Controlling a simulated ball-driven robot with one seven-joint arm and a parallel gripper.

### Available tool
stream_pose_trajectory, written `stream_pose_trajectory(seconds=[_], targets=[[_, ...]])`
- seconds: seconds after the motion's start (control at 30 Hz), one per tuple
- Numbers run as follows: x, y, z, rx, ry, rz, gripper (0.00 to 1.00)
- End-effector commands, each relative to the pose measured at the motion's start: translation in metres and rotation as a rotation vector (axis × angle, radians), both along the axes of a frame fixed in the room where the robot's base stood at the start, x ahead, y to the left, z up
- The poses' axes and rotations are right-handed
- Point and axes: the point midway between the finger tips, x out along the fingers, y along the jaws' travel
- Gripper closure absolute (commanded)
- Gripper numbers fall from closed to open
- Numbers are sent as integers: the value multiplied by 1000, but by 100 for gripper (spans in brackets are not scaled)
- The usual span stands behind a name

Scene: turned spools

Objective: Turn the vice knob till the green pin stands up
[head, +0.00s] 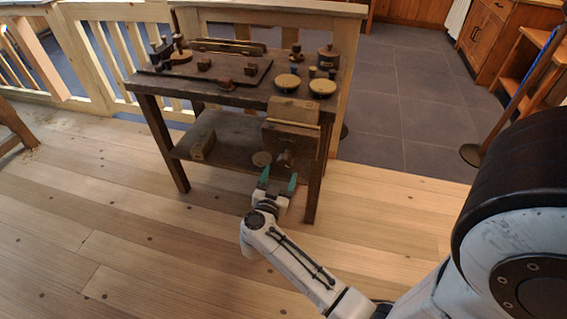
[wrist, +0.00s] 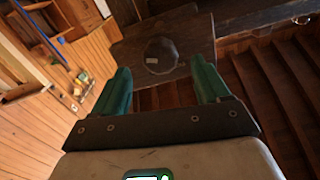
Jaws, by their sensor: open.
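The wooden vice (head: 290,137) is mounted at the front right of the dark workbench. Its dark round knob (head: 284,159) faces my arm, partly in shadow in the head view. In the wrist view the knob (wrist: 163,50) sits on a brown wooden jaw plate (wrist: 196,38) and carries a small pale mark. My gripper (head: 279,175) is open just in front of and below the knob. In the wrist view its green fingers (wrist: 160,66) are spread to either side of the knob, with visible space around it. I cannot make out a green pin.
The workbench (head: 225,97) holds several turned spools and round discs. A wooden block (head: 203,145) and a round disc (head: 262,158) are on its lower shelf. A bench leg (head: 315,180) stands right of my gripper. The floor in front is clear.

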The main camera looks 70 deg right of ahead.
Motion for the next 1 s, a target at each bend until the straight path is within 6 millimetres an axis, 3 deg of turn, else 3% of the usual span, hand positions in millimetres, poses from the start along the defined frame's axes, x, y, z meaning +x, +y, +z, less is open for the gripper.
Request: stream_pose_trajectory(seconds=[0.2,0.4,0.83,1.0], targets=[[3,-41,-1,0,-3,-2,25],[5,-65,-1,0,-2,-1,25],[6,-72,0,0,-2,2,26],[6,-72,0,0,-2,2,42]])
